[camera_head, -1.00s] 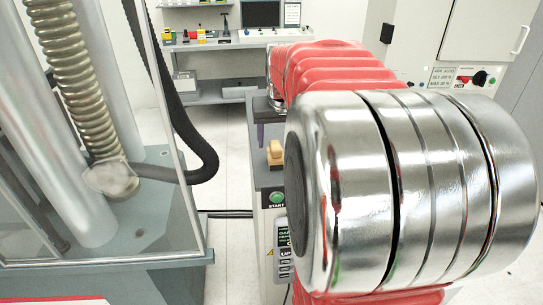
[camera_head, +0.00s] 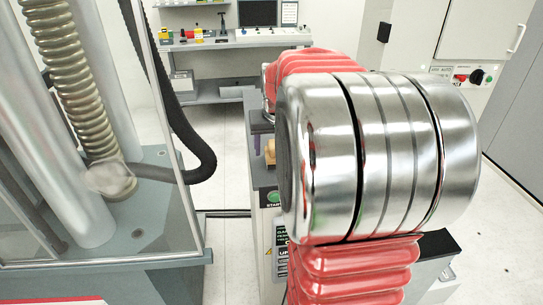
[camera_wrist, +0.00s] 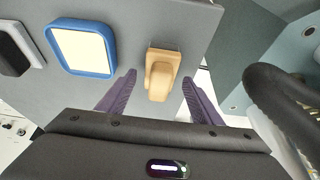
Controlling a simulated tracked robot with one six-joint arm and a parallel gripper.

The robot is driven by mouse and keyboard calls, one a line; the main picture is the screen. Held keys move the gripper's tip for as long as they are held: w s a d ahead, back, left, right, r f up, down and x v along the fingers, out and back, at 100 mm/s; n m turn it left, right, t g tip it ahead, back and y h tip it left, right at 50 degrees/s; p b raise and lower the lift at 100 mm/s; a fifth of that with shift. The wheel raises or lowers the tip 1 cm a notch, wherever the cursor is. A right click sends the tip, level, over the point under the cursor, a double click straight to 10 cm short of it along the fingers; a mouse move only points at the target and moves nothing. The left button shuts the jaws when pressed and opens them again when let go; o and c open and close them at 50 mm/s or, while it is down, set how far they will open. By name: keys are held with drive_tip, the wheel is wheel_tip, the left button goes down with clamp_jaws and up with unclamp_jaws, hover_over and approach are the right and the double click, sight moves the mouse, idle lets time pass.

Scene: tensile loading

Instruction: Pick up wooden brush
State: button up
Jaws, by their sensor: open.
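The wooden brush (camera_wrist: 160,77) is a tan block with a raised grip, seen in the wrist view on a grey surface (camera_wrist: 130,18). In the head view only a small part of the brush (camera_head: 270,151) shows, as my arm hides the rest. My gripper (camera_wrist: 158,84) is open, with one purple finger on each side of the brush in the wrist view. Nothing is held. I cannot tell how far the fingers are above the surface. In the head view a little of the purple gripper (camera_head: 262,130) shows beside my arm.
A blue-framed pad (camera_wrist: 80,48) and a black and white item (camera_wrist: 17,48) lie left of the brush. A black hose (camera_wrist: 270,90) curves on the right. In the head view, a glass-sided machine with a spring-wrapped column (camera_head: 72,80) stands left, and a bench (camera_head: 240,40) stands behind.

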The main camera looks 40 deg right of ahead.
drive_tip(key=shift+c, duration=0.7)
drive_tip(key=c, duration=1)
drive_tip(key=shift+c, duration=0.2)
wheel_tip(320, 180, up, 10)
drive_tip(key=shift+r, duration=0.1)
drive_tip(key=o, duration=0.5)
drive_tip(key=c, duration=0.4)
